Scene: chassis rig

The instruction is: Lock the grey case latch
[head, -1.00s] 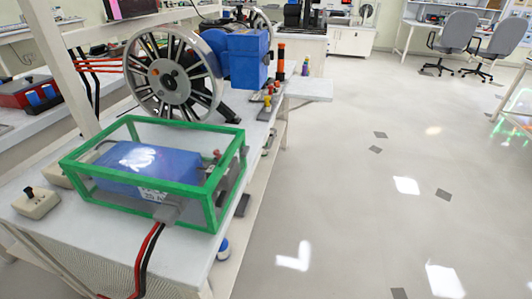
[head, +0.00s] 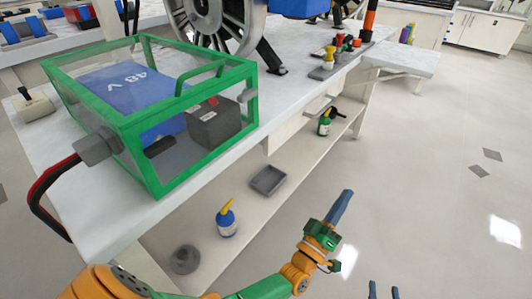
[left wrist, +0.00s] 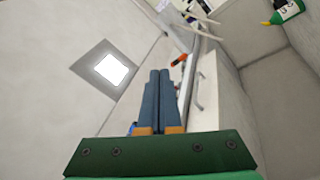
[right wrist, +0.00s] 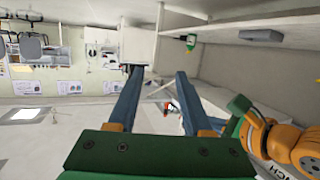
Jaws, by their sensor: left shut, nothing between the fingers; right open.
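A clear case with a green frame (head: 196,177) stands on the white bench in the head view, with a blue 48 V battery (head: 125,88) inside. A small grey piece (head: 247,95), which looks like the latch, sits on the case's right side near the far corner; its position is hard to tell. My left gripper (head: 347,192) is shut and empty, out over the floor right of the bench and apart from the case. Its closed fingers fill the middle of the left wrist view (left wrist: 160,74). My right gripper (head: 383,288) is open and empty at the bottom edge.
A grey connector (head: 97,148) with red and black cables is on the case's near end. A spoked wheel (head: 222,18) stands behind the case. The lower shelf holds a blue bottle (head: 227,222), a grey tray (head: 268,180) and a green bottle (head: 324,124). Open floor lies right.

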